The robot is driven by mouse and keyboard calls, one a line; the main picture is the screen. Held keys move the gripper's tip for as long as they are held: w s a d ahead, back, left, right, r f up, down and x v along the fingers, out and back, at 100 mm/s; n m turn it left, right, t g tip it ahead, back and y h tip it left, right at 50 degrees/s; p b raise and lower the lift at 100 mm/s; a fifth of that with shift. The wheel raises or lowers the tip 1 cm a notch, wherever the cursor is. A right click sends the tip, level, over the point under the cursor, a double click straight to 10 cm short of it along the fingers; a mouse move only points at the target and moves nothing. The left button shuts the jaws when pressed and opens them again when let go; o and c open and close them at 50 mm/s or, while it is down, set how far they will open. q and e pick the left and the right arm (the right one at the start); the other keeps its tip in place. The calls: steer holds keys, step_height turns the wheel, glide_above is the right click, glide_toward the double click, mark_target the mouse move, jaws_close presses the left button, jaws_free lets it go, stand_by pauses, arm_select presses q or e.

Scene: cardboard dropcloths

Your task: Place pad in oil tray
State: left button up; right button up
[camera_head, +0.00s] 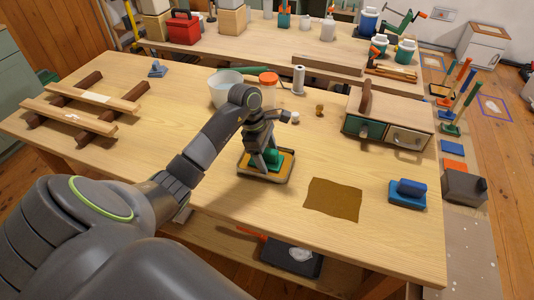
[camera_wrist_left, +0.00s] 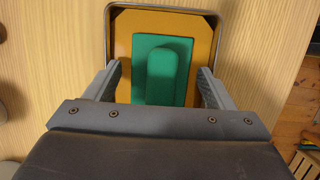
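A green pad with a raised green handle (camera_head: 272,156) lies in the oil tray (camera_head: 268,181), a metal-rimmed tray with an orange-yellow bottom, at the middle of the table. In the left wrist view the pad (camera_wrist_left: 140,62) sits flat within the tray (camera_wrist_left: 121,40), with orange showing around it. My left gripper (camera_head: 262,158) is just above the tray. Its fingers are spread on either side of the pad, with gaps to the handle, so it is open and empty. The pad's near end is partly hidden by the gripper body. My right gripper is not in view.
A brown cloth (camera_head: 333,200) lies right of the tray, and a blue pad (camera_head: 408,193) is farther right. Behind stand a white bowl (camera_head: 224,88), an orange-lidded jar (camera_head: 268,84) and a wooden drawer box (camera_head: 388,112). Wooden slats (camera_head: 85,107) lie at the left.

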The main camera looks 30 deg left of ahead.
arm_select(q)
steer(key=shift+r, duration=0.1)
steer(key=shift+r+p, duration=0.2)
steer(key=shift+p, duration=0.1)
steer(key=b+v, duration=0.1)
steer(key=v, duration=1)
steer(key=shift+a+b, duration=0.1)
steer(key=shift+b, duration=0.25)
steer(key=shift+s+a+r, duration=0.1)
steer(key=shift+r, duration=0.25)
